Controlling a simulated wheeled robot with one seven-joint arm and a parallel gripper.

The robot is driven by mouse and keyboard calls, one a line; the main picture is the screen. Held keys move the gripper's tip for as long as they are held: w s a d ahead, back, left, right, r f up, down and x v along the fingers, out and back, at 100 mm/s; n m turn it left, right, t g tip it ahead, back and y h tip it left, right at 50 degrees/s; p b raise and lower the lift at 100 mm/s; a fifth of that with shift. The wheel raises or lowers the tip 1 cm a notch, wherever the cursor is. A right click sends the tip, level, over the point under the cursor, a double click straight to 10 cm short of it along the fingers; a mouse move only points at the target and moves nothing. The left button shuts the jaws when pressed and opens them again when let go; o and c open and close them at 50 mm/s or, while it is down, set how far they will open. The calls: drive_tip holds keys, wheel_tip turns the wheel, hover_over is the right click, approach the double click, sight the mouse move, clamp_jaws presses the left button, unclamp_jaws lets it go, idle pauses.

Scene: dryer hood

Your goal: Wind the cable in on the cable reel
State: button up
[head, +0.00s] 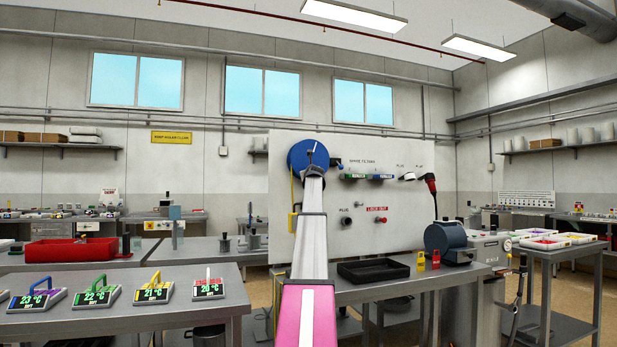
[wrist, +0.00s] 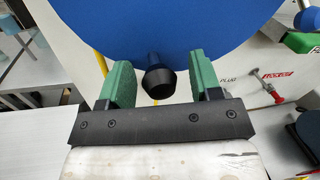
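The cable reel (head: 297,154) is a blue disc at the upper left of the white panel, partly hidden behind my arm. In the wrist view the reel's blue face (wrist: 170,25) fills the top. A black knob (wrist: 158,78) stands out near its lower edge. My gripper (wrist: 162,72) is open, its green-padded fingers on either side of the knob with a visible gap on both sides. A yellow cable (head: 292,192) hangs below the reel, left of my arm; a piece of it shows in the wrist view (wrist: 101,62).
The white panel (head: 390,225) also carries switches, a red lockout part (head: 381,220) and a hanging black hose (head: 434,200). Below stand a black tray (head: 373,270) and a dark blue drum-shaped unit (head: 447,240). A bench with several thermometer displays (head: 97,295) is at the front left.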

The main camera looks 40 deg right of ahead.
drive_tip(key=shift+s, duration=0.1)
drive_tip(key=v, duration=1)
drive_tip(key=shift+s, duration=0.3)
drive_tip(key=shift+a, duration=0.1)
drive_tip(key=w+d+n+y, duration=0.1)
drive_tip(key=w+n, duration=0.2)
drive_tip(key=n, duration=0.5)
drive_tip(key=w+d+n+g+y, duration=0.1)
drive_tip(key=w+d+n+y, duration=0.1)
drive_tip(key=n, duration=0.6)
drive_tip(key=w+d+n+y, duration=0.1)
drive_tip(key=w+n, duration=0.3)
drive_tip(key=n, duration=0.4)
drive_tip(key=shift+w+d+r+n+g, duration=0.1)
drive_tip(key=shift+d+r+n+g, duration=0.2)
drive_tip(key=shift+d, duration=0.25)
